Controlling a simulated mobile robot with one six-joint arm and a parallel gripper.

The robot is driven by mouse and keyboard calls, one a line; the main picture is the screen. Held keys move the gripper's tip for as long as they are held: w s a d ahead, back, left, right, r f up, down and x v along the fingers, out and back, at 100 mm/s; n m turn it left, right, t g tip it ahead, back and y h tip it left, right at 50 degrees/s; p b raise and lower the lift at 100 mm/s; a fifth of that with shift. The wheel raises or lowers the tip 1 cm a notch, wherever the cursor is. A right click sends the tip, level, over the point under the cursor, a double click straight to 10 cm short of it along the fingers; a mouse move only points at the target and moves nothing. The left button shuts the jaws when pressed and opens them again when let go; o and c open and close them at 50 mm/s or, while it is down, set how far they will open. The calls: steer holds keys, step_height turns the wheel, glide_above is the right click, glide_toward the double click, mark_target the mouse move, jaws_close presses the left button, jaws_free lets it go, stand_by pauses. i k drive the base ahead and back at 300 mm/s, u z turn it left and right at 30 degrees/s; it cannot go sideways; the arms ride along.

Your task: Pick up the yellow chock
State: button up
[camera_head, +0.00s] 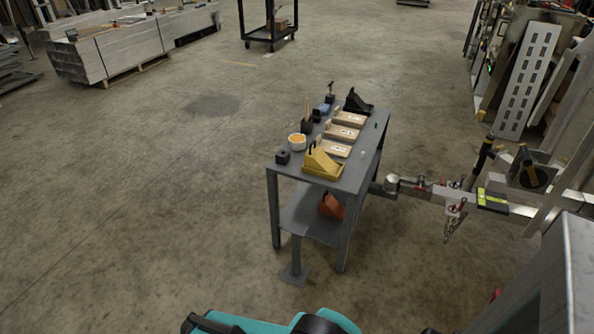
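The yellow chock (322,164) is a wedge shape near the front edge of the top of a grey metal table (297,172). A small dark handle or loop stands at its left side. Its near side and sloped top are in plain view, and nothing covers it. My gripper is not visible in the head view. Teal and black parts of my own body show at the bottom edge, well short of the table.
An orange chock (332,206) sits on the lower shelf. A trailer hitch (421,187) extends right of the table.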

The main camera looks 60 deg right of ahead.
mark_target(316, 158)
steer(key=u, duration=0.05)
steer(key=k, duration=1.3)
steer(key=z, duration=0.2)
steer(key=i, duration=1.7)
steer(key=u, duration=0.35)
